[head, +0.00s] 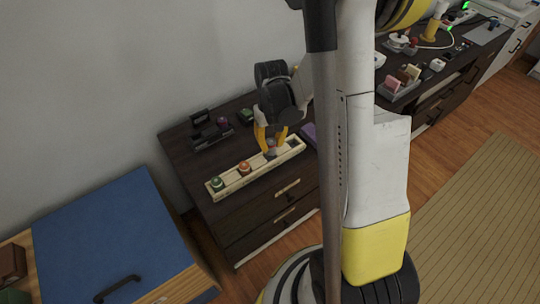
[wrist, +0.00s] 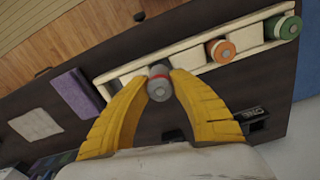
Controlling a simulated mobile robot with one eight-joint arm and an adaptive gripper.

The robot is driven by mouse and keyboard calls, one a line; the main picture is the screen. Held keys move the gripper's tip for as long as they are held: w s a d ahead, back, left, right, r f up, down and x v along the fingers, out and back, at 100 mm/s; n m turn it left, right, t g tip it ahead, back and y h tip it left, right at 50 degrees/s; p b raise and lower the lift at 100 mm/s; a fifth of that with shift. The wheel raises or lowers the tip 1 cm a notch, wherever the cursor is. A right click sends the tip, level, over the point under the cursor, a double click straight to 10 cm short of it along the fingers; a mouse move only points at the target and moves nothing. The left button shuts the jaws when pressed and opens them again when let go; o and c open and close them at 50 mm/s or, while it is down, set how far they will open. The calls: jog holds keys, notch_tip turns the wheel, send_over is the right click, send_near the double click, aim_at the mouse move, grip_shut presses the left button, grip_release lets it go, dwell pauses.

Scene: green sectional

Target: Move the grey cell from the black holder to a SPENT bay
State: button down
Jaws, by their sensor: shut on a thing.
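The grey cell (wrist: 160,86), with a red band, is between the yellow fingers of my gripper (wrist: 150,85) in the wrist view. In the head view, my gripper (head: 271,147) points down at the right part of a long cream tray (head: 225,189). The cell overlaps the tray's edge in the wrist view; I cannot tell whether it is seated in a bay or just above it. A green cell (head: 217,184) and an orange cell (head: 244,168) stand in the tray's left part. The black holder (head: 208,137) is at the back left of the dresser. No SPENT label is readable.
The tray is on a dark dresser (head: 190,165). A small dark green item (head: 246,115) lies behind the tray, and a purple flat item (wrist: 76,94) lies beyond its end. A blue-topped cabinet (head: 110,230) is at left. The dresser top in front of the holder is clear.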

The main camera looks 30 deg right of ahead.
aim_at(270, 152)
jog(key=shift+w+a+f, duration=0.1)
jog(key=shift+a+f, duration=0.1)
jog(key=shift+f+b, duration=1.05)
jog(key=shift+f, duration=0.85)
jog(key=shift+f, duration=0.25)
jog(key=c, duration=1.2)
grip_release()
jog(key=shift+r, duration=0.1)
jog(key=shift+r, duration=0.1)
